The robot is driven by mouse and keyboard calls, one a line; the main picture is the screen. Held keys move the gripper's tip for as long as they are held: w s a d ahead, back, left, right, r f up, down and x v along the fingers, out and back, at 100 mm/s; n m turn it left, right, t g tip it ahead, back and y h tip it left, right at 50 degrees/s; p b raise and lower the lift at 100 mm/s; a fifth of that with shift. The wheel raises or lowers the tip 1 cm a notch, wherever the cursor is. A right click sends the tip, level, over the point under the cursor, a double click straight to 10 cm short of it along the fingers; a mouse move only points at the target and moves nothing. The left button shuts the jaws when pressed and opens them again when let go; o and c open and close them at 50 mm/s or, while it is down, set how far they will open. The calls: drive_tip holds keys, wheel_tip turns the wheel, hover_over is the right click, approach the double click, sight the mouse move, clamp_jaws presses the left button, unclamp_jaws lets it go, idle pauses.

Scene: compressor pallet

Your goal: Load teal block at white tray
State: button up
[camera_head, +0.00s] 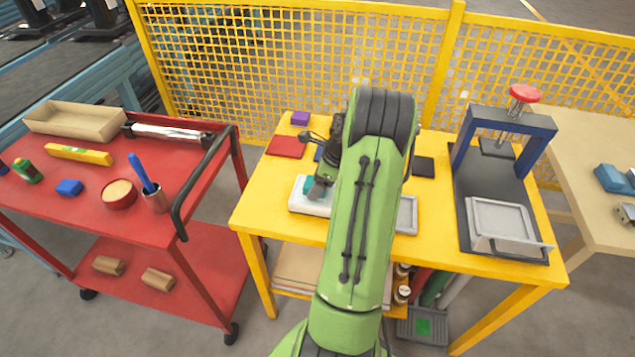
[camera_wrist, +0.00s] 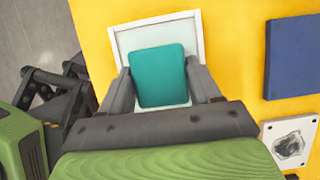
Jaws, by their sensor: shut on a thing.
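The teal block (camera_wrist: 158,75) is between the two fingers of my gripper (camera_wrist: 163,84) in the wrist view. My gripper is shut on it. The white tray (camera_wrist: 199,30) lies on the yellow table, behind and around the block in this view. In the head view the white tray (camera_head: 305,207) is near the table's front left, with the teal block (camera_head: 308,186) over it, partly hidden by my gripper (camera_head: 314,190). I cannot tell whether the block touches the tray floor.
A red pad (camera_head: 286,146), a purple block (camera_head: 300,118) and a black pad (camera_head: 424,167) lie on the yellow table. A grey tray (camera_head: 407,215) is right of my arm. A press (camera_head: 505,150) stands at the right. A blue pad (camera_wrist: 293,57) is right of the white tray.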

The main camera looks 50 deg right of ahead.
drive_tip(key=shift+s+f, duration=0.1)
wheel_tip(320, 180, up, 7)
drive_tip(key=p, duration=0.8)
